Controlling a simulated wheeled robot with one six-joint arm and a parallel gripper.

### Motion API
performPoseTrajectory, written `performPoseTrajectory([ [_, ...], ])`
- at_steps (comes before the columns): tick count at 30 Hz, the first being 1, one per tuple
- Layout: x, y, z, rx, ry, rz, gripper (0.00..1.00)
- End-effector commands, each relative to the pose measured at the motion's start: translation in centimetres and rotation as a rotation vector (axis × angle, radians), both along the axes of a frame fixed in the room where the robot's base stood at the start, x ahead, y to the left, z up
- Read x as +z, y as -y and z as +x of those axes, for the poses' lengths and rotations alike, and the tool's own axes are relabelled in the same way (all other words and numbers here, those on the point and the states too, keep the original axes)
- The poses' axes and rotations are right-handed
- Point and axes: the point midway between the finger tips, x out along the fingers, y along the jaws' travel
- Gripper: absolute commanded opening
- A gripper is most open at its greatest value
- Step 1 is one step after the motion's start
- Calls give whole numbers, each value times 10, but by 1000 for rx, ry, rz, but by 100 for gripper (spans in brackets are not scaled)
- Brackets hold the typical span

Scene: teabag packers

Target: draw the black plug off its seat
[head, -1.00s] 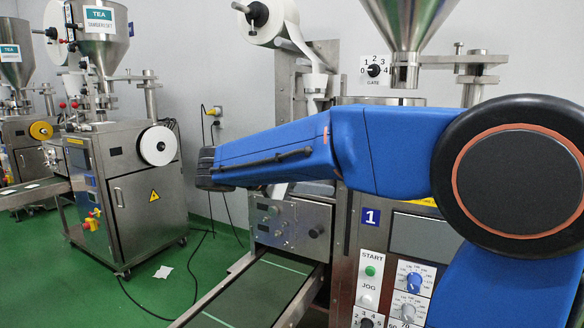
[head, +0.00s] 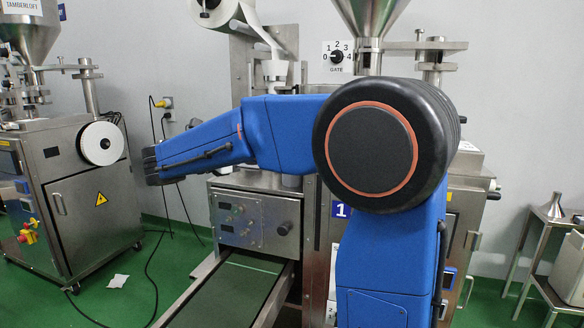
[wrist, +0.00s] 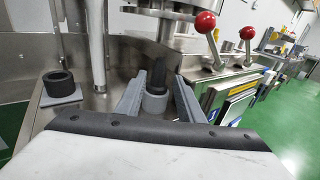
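In the wrist view, a black upright piece (wrist: 158,77), which looks like the plug, stands in a grey round collar (wrist: 154,103). My gripper (wrist: 157,86) is open, with one grey finger on each side of the collar and black piece. Whether either finger touches them cannot be told. A short black hollow cylinder (wrist: 58,82) sits on a grey square block (wrist: 62,97) to the left, apart from the fingers.
Two red-knobbed levers (wrist: 204,24) rise right of the fingers, above a metal box. A white vertical tube (wrist: 95,45) stands to the left. A steel flange (wrist: 160,12) hangs above. The head view shows a green conveyor (head: 225,295) and a metal stand (head: 545,235) at right.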

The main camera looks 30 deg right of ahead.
Motion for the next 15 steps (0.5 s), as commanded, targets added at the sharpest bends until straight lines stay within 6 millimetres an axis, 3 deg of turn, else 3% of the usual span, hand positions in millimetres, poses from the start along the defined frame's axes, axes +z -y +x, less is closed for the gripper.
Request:
performPoseTrajectory([
  [4, -1, 19, 1, -2, -1, -1, 34],
  [15, -6, 37, 3, -1, -1, 0, 34],
])
